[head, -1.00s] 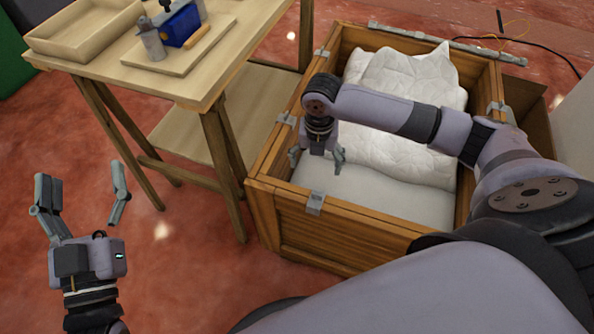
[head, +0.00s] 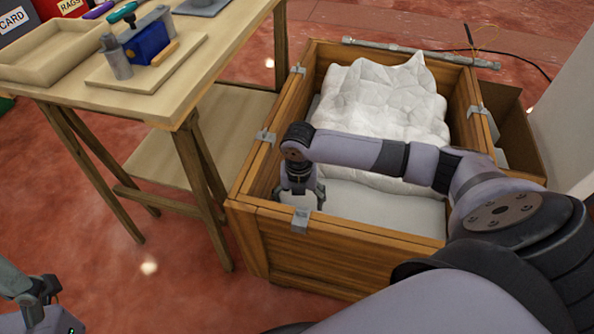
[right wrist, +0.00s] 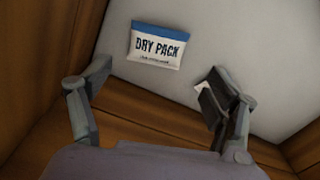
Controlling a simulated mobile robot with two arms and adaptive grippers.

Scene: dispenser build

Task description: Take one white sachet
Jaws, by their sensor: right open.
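A white sachet (right wrist: 157,47) with a blue band and the words "DRY PACK" lies flat on the pale floor of the wooden crate in the right wrist view. My right gripper (head: 301,196) is inside the near left corner of the crate. In the right wrist view its fingers (right wrist: 155,75) are spread apart and empty, with the sachet beyond them. A small white piece (right wrist: 201,86) shows by the right finger, mostly hidden, so I cannot tell what it is. The sachet cannot be made out in the head view. My left gripper (head: 32,293) is partly cut off at the lower left.
The crate (head: 330,237) has wooden walls and metal clips close around my right gripper. A crumpled white quilted sheet (head: 380,100) fills its far part. A workbench (head: 150,105) with a tray (head: 50,65) and a blue vise (head: 148,43) stands at left.

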